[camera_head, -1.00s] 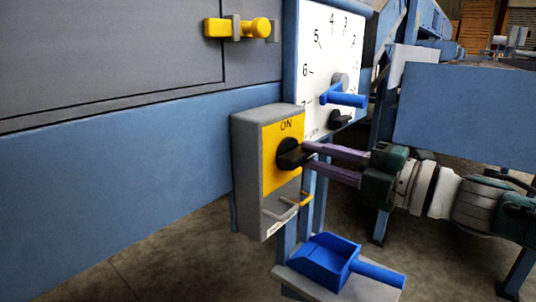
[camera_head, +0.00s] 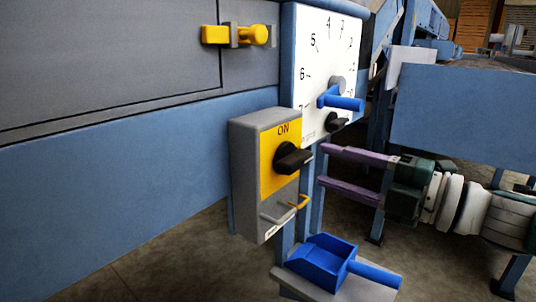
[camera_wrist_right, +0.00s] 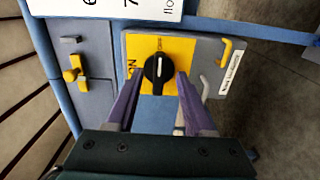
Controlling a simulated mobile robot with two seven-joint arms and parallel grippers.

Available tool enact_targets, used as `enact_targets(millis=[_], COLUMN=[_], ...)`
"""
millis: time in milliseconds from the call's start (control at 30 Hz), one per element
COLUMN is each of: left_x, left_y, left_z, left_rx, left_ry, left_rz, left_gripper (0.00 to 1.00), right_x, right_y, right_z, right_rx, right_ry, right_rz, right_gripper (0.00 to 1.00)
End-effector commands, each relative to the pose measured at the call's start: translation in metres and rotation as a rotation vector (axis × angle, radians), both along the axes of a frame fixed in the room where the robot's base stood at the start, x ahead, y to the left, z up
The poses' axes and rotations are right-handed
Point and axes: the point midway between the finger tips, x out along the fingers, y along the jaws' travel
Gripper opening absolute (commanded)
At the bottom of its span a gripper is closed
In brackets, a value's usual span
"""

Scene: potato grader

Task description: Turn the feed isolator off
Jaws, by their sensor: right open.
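The feed isolator is a grey box (camera_head: 252,185) with a yellow plate and a black rotary knob (camera_head: 293,158). Its "ON" label (camera_head: 283,129) sits above the knob. The knob's handle lies sideways, pointing right rather than up at "ON". In the right wrist view the knob (camera_wrist_right: 158,68) has a white line running across from the "ON" side, toward small print I cannot read. My right gripper (camera_head: 322,166) is open and empty, its purple fingers just right of the knob and apart from it. In the wrist view the fingers (camera_wrist_right: 158,84) straddle the knob. My left gripper is not in view.
A white dial panel (camera_head: 318,60) with a blue lever (camera_head: 340,100) and a small black knob (camera_head: 337,122) is above right. A blue scoop (camera_head: 325,262) lies on a shelf below. A yellow latch (camera_head: 236,35) is upper left. A blue panel (camera_head: 465,115) stands right.

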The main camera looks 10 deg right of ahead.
Motion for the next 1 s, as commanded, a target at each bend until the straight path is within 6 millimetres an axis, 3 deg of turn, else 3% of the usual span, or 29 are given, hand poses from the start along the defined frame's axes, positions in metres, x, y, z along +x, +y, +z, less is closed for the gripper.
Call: enact_targets(millis=[133,333,867,1000], left_x=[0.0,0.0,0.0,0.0], left_y=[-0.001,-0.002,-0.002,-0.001], left_z=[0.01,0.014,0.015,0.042], left_rx=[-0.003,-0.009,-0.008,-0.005], left_ry=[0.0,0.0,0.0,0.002], left_rz=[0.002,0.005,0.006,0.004], left_gripper=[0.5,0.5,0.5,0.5], right_x=[-0.026,-0.046,-0.049,-0.045], right_y=[-0.02,-0.036,-0.038,-0.034], right_z=[0.001,0.001,0.002,0.028], right_rx=[-0.002,0.0,0.002,0.051], right_ry=[0.004,0.001,0.0,0.032], right_rz=[0.0,0.0,-0.002,-0.071], right_gripper=[0.53,0.53,0.53,0.53])
